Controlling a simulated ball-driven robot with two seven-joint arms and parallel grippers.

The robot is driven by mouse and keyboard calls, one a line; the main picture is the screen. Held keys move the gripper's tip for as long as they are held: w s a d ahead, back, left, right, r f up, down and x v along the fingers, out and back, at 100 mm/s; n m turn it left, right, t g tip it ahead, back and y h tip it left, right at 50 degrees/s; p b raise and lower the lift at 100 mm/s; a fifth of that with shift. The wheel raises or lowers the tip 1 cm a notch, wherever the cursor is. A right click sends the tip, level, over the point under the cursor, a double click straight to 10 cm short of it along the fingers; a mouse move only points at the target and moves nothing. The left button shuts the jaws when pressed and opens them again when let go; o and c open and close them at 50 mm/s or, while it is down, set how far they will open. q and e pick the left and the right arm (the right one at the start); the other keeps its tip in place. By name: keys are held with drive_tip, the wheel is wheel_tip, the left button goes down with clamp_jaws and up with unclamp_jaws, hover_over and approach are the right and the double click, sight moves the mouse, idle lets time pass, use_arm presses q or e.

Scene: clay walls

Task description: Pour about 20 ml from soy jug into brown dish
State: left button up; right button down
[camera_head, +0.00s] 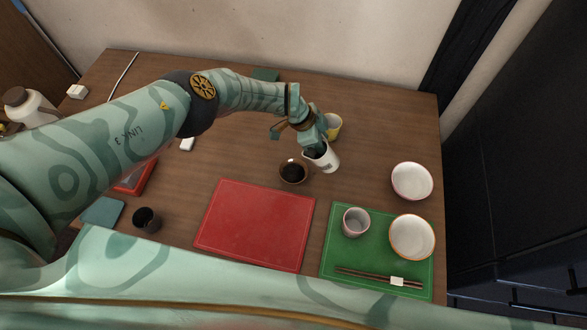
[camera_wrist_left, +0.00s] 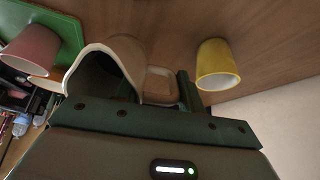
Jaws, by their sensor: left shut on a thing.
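The soy jug (camera_head: 328,160) is white with a small dark mark on its side and stands out at the far middle of the table. My left gripper (camera_head: 314,146) is shut on it from above and behind. In the left wrist view the jug's (camera_wrist_left: 113,52) wide mouth and dark inside face the camera, close to the jaws. The brown dish (camera_head: 293,171) is small, round and dark inside, just left of the jug in the head view. No stream shows between them. I cannot tell how far the jug is tilted or whether it touches the table.
A yellow cup (camera_head: 334,127) stands close behind the jug. A red mat (camera_head: 255,225) lies in front of the dish. A green mat (camera_head: 375,258) at right holds a pink cup (camera_head: 356,222), a bowl (camera_head: 412,238) and chopsticks. Another bowl (camera_head: 412,181) stands beyond it.

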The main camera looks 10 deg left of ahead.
use_arm(q)
drive_tip(key=shift+d+f+y+b, duration=0.2)
drive_tip(key=shift+f+y+b, duration=0.15)
drive_tip(key=shift+f, duration=0.1)
drive_tip(key=f+y+b, duration=0.2)
drive_tip(key=d+f+g+y+b, duration=0.1)
drive_tip(key=f+b, duration=0.1)
drive_tip(key=b, duration=0.1)
drive_tip(key=shift+y, duration=0.35)
drive_tip(key=shift+r+y+b, duration=0.1)
drive_tip(key=shift+y+b, duration=0.4)
drive_tip(key=shift+b, duration=0.4)
drive_tip(key=shift+w+r, duration=0.1)
drive_tip(key=shift+r, duration=0.1)
idle(1.4)
